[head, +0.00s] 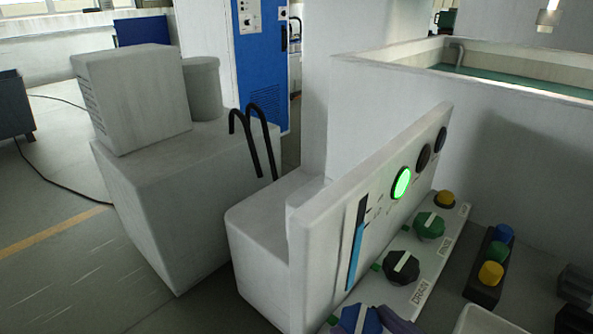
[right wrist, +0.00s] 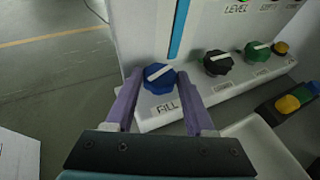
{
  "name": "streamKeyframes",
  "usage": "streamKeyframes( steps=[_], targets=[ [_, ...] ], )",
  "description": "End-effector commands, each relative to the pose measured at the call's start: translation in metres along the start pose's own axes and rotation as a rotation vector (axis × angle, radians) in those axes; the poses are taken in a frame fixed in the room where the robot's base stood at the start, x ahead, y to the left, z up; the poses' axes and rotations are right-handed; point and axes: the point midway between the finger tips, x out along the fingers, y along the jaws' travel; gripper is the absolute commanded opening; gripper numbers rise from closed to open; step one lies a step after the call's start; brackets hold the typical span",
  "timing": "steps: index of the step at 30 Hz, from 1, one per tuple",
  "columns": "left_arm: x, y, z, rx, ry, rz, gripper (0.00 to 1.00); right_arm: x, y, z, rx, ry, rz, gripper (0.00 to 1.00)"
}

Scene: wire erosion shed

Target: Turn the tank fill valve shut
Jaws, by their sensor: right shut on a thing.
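The tank fill valve is a blue knob (right wrist: 160,79) with a white pointer bar, above the label FILL in the right wrist view. Its bar slants from lower left to upper right there. In the head view the blue knob (head: 359,320) is cut by the bottom edge. My right gripper (right wrist: 158,75) has its purple fingers on either side of the knob and is shut on it. In the head view a purple finger (head: 399,321) shows at the knob's right. My left gripper is not in view.
Beside it on the panel are a black DRAIN knob (head: 401,267), a green knob (head: 429,226) and a yellow button (head: 445,199). A button box (head: 482,289) stands to the right.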

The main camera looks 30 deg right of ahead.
Motion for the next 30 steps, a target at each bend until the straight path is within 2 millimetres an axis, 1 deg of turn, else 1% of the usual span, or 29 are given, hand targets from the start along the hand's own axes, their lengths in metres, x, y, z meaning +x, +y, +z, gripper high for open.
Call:
streamKeyframes(
  steps=[6,12,21,30],
  targets=[
    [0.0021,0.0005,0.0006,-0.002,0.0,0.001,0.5,0.0009,0.0049,-0.0007,0.067,0.001,-0.153,0.0],
    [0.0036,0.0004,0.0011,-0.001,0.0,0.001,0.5,0.0015,0.0068,-0.0006,0.108,0.001,-0.254,0.0],
    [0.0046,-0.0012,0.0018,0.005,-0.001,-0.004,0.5,0.0019,0.0078,-0.0005,0.134,0.001,-0.323,0.0],
    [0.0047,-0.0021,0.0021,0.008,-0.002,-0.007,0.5,0.0018,0.0075,-0.0009,0.138,0.002,-0.332,0.0]
  ],
)
